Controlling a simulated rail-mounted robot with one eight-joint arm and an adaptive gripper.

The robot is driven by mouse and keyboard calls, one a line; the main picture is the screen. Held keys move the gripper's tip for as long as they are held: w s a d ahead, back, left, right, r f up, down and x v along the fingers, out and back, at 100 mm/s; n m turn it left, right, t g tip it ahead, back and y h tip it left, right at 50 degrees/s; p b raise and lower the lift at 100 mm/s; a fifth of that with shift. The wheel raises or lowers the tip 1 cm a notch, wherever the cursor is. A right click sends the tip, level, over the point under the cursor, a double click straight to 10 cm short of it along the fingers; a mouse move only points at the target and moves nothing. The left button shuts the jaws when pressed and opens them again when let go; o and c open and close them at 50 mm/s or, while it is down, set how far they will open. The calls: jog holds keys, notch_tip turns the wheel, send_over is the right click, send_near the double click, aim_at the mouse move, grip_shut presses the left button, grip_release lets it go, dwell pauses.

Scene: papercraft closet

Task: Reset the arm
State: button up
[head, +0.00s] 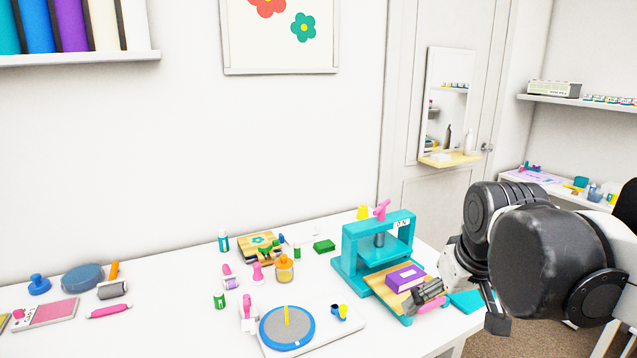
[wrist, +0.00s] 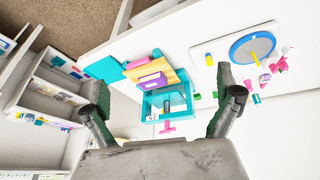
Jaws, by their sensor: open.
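My arm reaches in from the right in the head view. My gripper (head: 462,307) hangs near the front right of the teal press, by the table's right edge. In the wrist view my gripper (wrist: 165,108) is open, its two dark fingers spread wide with nothing between them touching either one. The teal press (head: 348,262) stands on the white table, and it also shows between the fingers in the wrist view (wrist: 178,104). A purple block (head: 405,277) lies on the press's wooden board (head: 382,287). My gripper partly hides the board's right side.
A round blue-rimmed grey disc (head: 287,328) lies on a white base left of the press. A teal pad (head: 466,301) lies right of the press. The air above the table's left half is free.

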jog(key=s+a+f+m+t, duration=0.1)
jog(key=s+f, duration=0.3)
jog(key=s, duration=0.6)
jog(key=shift+s+a+f+m+t, duration=0.15)
jog(key=shift+s+a+m+t, duration=0.2)
jog(key=shift+a+t, duration=0.35)
